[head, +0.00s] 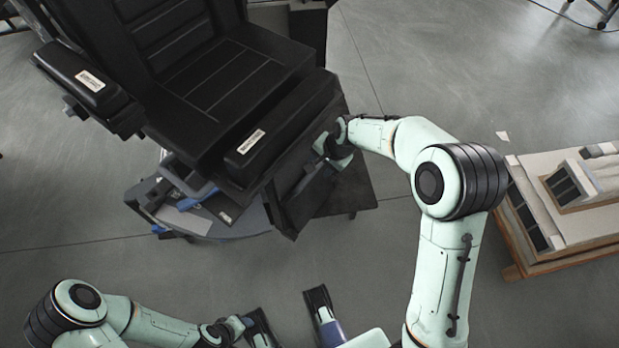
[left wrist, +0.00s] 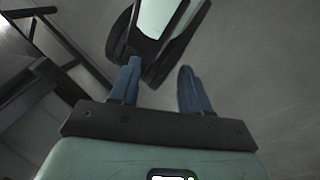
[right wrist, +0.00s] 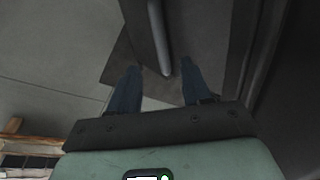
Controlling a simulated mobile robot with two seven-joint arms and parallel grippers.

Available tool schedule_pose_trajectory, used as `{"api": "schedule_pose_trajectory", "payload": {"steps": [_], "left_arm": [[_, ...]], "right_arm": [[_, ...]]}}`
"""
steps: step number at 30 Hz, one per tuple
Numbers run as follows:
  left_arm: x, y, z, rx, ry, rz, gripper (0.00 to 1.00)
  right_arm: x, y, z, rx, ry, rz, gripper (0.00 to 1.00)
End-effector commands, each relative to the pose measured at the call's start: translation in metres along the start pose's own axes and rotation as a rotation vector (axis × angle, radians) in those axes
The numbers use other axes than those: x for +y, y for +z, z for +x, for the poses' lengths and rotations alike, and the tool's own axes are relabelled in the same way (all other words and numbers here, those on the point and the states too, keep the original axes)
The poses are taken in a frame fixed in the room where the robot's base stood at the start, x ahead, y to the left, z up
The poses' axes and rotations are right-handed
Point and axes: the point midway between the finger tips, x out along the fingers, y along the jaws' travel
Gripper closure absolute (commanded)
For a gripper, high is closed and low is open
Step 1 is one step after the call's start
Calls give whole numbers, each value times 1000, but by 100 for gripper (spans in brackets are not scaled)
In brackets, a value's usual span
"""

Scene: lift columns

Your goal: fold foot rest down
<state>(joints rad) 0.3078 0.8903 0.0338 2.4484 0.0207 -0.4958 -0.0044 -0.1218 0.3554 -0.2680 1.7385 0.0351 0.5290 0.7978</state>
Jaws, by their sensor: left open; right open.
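A large black padded chair (head: 225,85) stands at upper left in the head view. Under its labelled padded bar (head: 268,132) hangs a dark flat panel (head: 292,212), which looks to be the foot rest. My right gripper (head: 322,152) is at the panel's right side, open. In the right wrist view a thin grey edge (right wrist: 158,40) runs down between its open fingers (right wrist: 155,88). I cannot tell whether they touch it. My left gripper (head: 243,324) is low in the head view, away from the chair. In the left wrist view its fingers (left wrist: 158,88) are open and empty.
A grey base (head: 235,228) with blue parts lies under the chair. A dark flat plate (head: 350,190) lies right of the panel. A wooden pallet (head: 520,272) with pale goods stands at right. The floor between chair and pallet is otherwise clear.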

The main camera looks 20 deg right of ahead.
Motion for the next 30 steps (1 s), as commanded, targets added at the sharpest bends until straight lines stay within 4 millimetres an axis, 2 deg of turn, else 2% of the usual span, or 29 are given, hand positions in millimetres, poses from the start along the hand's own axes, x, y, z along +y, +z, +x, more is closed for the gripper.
{"api": "schedule_pose_trajectory", "payload": {"steps": [1, 9, 15, 21, 29, 30], "left_arm": [[-2, -5, 5, 14, -1, -2, 53], [-10, -33, 22, 92, -6, -9, 53], [-13, -49, 30, 134, -9, -12, 53], [-14, -55, 32, 151, -9, -13, 53], [-14, -55, 32, 152, -9, -13, 53], [-14, -55, 32, 152, -9, -13, 53]], "right_arm": [[1, 0, 14, -2, 3, 0, 52], [2, 1, 73, -2, 5, -2, 52], [2, 1, 102, -1, 3, -2, 52], [1, 0, 113, -1, 1, -2, 52], [1, 0, 113, -1, 1, -2, 52], [1, 0, 113, -1, 1, -2, 61]]}}
